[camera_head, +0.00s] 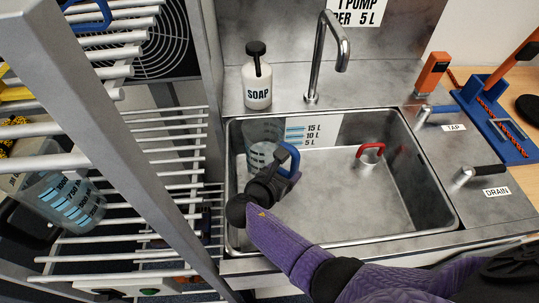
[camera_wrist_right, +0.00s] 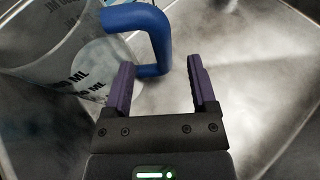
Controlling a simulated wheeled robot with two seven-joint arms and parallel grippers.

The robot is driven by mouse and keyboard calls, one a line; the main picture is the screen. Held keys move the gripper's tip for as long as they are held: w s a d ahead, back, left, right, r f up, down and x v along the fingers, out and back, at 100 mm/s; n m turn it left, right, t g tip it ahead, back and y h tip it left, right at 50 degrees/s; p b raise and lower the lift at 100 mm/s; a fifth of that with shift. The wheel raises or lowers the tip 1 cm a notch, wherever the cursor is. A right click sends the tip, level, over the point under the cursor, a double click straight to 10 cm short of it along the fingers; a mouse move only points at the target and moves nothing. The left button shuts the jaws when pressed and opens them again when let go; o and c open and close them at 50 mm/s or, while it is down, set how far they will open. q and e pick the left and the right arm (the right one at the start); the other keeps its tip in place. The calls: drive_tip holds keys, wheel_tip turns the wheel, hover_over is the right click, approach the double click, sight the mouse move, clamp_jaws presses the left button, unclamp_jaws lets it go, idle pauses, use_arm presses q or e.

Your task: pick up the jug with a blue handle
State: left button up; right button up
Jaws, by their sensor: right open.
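The clear jug (camera_head: 263,133) with a blue handle (camera_head: 290,157) stands in the left part of the sink. Its body (camera_wrist_right: 60,50) and blue handle (camera_wrist_right: 153,30) also show in the right wrist view, with printed ML marks on the body. My right gripper (camera_head: 290,181) is at the handle, on the jug's right side. In the wrist view the jaws (camera_wrist_right: 161,72) are open, and the handle's lower bend lies between or just beyond the fingertips. I cannot tell whether they touch. My left gripper is not in view.
The tap lever (camera_head: 437,111) and drain lever (camera_head: 480,172) are at right. A rack (camera_head: 150,130) with another clear jug (camera_head: 72,200) stands at left.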

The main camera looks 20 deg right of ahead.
sight(293, 165)
drive_tip(key=shift+w+d+f, duration=0.2)
drive_tip(key=shift+d+f, duration=0.1)
drive_tip(key=shift+d, duration=0.15)
drive_tip(key=b+x, duration=0.2)
drive_tip(key=x, duration=0.2)
drive_tip(key=shift+w+d+f+b, duration=0.1)
drive_tip(key=shift+f+b, duration=0.2)
drive_tip(key=shift+b, duration=0.1)
drive_tip(key=shift+r, duration=0.2)
drive_tip(key=c, duration=0.4)
clamp_jaws()
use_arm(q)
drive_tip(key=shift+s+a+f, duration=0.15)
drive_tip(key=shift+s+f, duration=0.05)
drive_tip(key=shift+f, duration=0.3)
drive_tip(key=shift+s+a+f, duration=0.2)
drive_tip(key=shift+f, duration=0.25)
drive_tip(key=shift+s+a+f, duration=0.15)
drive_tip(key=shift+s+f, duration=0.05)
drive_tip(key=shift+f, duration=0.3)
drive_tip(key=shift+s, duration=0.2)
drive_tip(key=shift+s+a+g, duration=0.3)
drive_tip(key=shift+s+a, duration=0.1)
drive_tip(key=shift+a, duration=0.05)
